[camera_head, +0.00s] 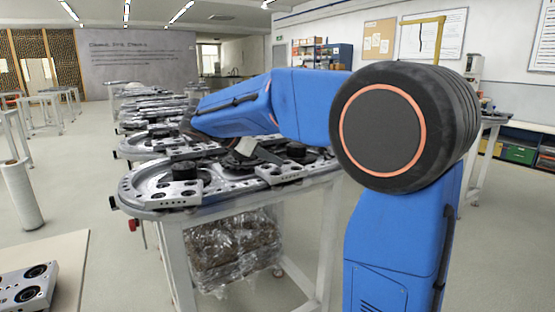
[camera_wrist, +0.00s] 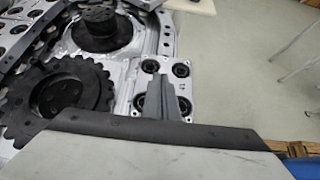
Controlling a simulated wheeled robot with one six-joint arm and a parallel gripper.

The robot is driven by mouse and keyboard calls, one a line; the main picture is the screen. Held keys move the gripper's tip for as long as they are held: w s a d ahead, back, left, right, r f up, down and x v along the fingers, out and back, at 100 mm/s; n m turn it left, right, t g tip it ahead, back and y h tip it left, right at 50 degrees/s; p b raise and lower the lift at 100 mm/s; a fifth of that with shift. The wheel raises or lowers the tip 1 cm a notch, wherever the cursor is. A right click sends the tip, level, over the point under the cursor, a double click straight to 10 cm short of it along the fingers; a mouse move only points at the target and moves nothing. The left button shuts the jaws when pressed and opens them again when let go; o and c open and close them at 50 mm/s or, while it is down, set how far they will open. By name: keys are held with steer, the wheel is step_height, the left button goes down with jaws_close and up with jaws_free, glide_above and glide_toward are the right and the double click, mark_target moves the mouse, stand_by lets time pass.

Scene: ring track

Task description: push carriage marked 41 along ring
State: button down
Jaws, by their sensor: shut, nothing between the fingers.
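The ring track (camera_head: 150,205) lies on a white-legged table under my blue arm. In the wrist view a silver carriage plate (camera_wrist: 185,103) with black rollers sits on the track beside a black toothed wheel. In the head view my arm hides much of the gripper. Other silver carriages show on the track's near side (camera_head: 178,194), their marks unreadable.
A black toothed wheel (camera_wrist: 75,90) and a round black hub (camera_wrist: 97,25) stand inside the track. Wrapped goods (camera_head: 235,250) sit under the table. A white roll (camera_head: 22,195) and a roller plate on a pale table (camera_head: 28,288) are at left. Similar tracks stand behind.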

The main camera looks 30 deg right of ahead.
steer(key=shift+a+f, duration=0.3)
steer(key=shift+a, duration=0.25)
steer(key=shift+a+f, duration=0.3)
steer(key=shift+a, duration=0.25)
steer(key=shift+r, duration=0.65)
steer(key=shift+w+r, duration=0.1)
steer(key=shift+r, duration=0.05)
steer(key=a, duration=1.1)
steer(key=shift+s+a+r, duration=0.2)
steer(key=shift+s+a, duration=0.05)
steer(key=shift+a, duration=0.2)
steer(key=shift+s, duration=0.1)
